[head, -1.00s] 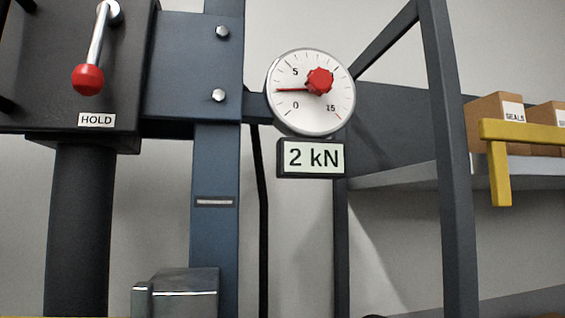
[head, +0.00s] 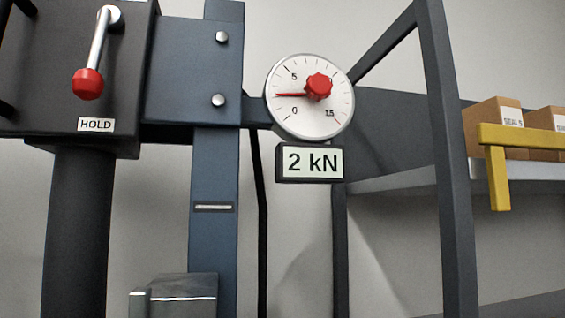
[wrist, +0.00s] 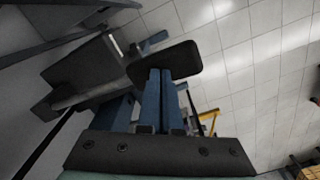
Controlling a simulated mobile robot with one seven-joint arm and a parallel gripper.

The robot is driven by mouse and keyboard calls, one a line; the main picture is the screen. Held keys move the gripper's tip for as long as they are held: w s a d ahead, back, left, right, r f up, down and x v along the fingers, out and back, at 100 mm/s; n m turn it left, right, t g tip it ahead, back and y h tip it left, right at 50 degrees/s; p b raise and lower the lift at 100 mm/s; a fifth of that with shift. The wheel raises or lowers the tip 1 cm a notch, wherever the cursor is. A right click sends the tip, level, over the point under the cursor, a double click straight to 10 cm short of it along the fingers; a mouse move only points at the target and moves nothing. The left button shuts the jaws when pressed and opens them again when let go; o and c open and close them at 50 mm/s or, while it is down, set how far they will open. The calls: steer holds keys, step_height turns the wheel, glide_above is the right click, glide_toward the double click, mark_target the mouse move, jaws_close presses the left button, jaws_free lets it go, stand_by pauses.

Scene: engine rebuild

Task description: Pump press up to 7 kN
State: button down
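The round pressure gauge (head: 302,112) on the press shows its needle a little below the 5 mark, with a red knob at its centre. The readout (head: 309,163) under it reads 2 kN. The red-knobbed valve lever (head: 96,50) hangs down above the HOLD label (head: 96,124). My gripper (wrist: 163,78) shows only in the wrist view, with two blue fingers close together. I cannot tell whether the fingers hold this bar.
The blue press column (head: 214,170) stands beside the dark cylinder (head: 78,230). A grey block (head: 180,297) is low in front of the column. A dark shelf post (head: 449,150), cardboard boxes (head: 492,115) and a yellow bracket (head: 500,180) are on the right.

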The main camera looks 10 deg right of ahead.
steer(key=shift+f+b, duration=0.75)
steer(key=shift+f, duration=0.35)
stand_by(0.4)
steer(key=shift+f+b, duration=0.9)
steer(key=shift+f, duration=0.35)
stand_by(0.3)
steer(key=shift+f+b, duration=0.9)
steer(key=shift+f, duration=0.15)
stand_by(0.5)
steer(key=shift+f+b, duration=0.85)
steer(key=shift+f, duration=0.2)
stand_by(0.4)
